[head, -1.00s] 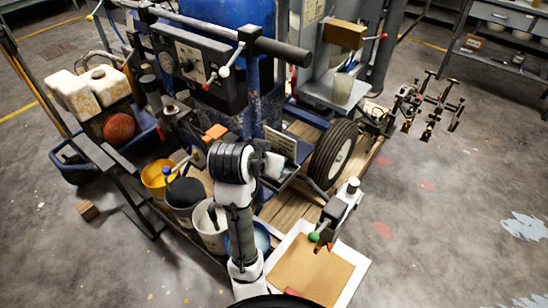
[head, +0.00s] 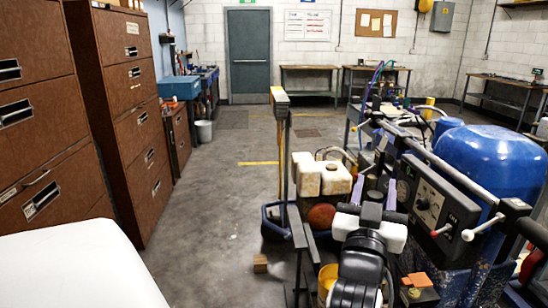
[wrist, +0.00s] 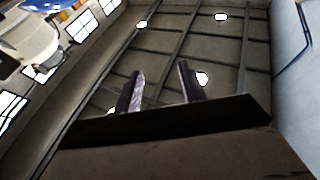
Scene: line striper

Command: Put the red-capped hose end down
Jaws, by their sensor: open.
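I cannot make out the red-capped hose end in either current view. My gripper (wrist: 162,90) shows in the wrist view as two dark fingers, apart, with nothing visible between them. It points up toward the ceiling and its lamps. The striper's blue tank (head: 490,160) and grey control box (head: 430,205) stand at the right.
Brown filing cabinets (head: 130,110) line the left side. Two whitish jugs (head: 320,176) and a yellow bucket (head: 328,280) sit on the striper. A wooden block (head: 260,263) lies on the floor. Clear floor (head: 215,215) runs back to a grey door (head: 249,57).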

